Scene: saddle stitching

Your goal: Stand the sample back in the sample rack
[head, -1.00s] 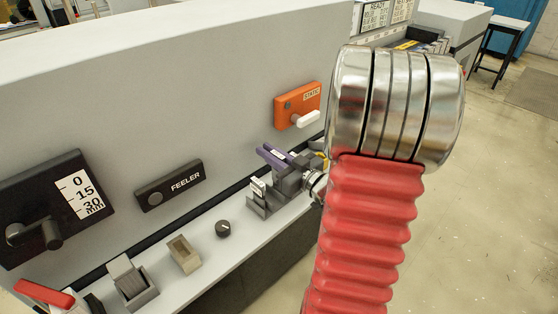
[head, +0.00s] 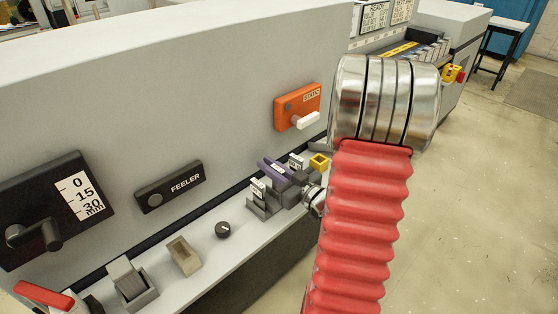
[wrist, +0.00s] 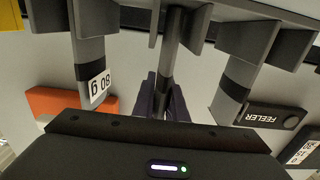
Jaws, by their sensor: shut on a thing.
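The grey sample rack (head: 262,210) stands on the machine's ledge and shows in the wrist view as dark dividers (wrist: 196,28). My gripper (head: 271,168) is over it, and its purple fingers (wrist: 163,100) are shut on a grey sample (wrist: 172,47). This sample is in line with the rack's middle place; I cannot tell whether it rests on the bottom. One neighbouring sample (wrist: 92,60) has a white label and stands on one side. Another sample with a black band (wrist: 240,70) stands on the other side.
An orange STATIC box (head: 298,107) and a black FEELER box (head: 170,186) are on the wall behind the ledge. A yellow square holder (head: 319,163) stands right of the rack. A black knob (head: 223,230) and a beige open box (head: 184,255) are to the left.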

